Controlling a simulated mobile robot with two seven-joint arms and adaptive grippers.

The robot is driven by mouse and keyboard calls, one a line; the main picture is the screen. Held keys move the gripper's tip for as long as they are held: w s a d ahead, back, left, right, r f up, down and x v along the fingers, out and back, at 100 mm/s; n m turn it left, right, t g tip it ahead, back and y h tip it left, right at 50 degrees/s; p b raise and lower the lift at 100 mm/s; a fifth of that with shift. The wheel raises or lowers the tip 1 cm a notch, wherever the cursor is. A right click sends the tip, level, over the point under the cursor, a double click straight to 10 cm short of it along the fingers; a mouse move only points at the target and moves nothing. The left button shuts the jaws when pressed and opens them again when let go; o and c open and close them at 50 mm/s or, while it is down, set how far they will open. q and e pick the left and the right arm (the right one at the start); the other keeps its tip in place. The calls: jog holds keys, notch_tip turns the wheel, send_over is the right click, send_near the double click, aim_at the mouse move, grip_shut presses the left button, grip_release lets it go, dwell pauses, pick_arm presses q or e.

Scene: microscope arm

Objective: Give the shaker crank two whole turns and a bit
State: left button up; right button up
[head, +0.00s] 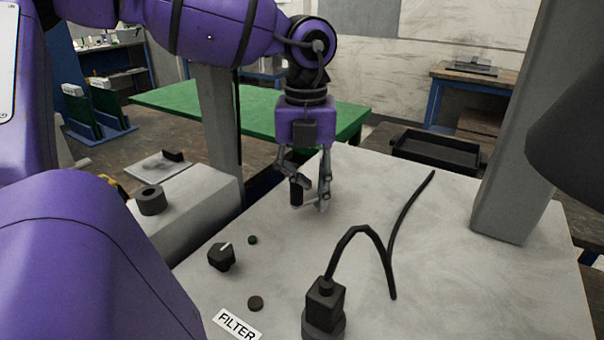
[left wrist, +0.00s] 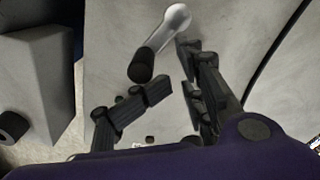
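The shaker crank shows in the left wrist view as a silver arm (left wrist: 174,24) with an upright-looking black handle (left wrist: 142,66) at its end. In the head view the black handle (head: 296,193) stands just above the light bench top, partly behind my gripper. My left gripper (head: 315,193) points down at the crank. Its fingers are apart, and in the left wrist view (left wrist: 176,78) there is a gap between them. The handle lies just beyond the left-hand fingertip, not clearly between the fingers; I cannot tell whether they touch. My right gripper is not in view.
A black knob (head: 221,257), small buttons, a FILTER label (head: 237,325) and a black plug with a looping cable (head: 325,300) are on the panel. A grey post (head: 512,190) rises at right. A black tray (head: 437,150) lies beyond. The panel between cable and gripper is clear.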

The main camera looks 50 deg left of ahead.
pick_arm(q)
notch_tip(320, 180, up, 8)
jog(key=p, duration=0.3)
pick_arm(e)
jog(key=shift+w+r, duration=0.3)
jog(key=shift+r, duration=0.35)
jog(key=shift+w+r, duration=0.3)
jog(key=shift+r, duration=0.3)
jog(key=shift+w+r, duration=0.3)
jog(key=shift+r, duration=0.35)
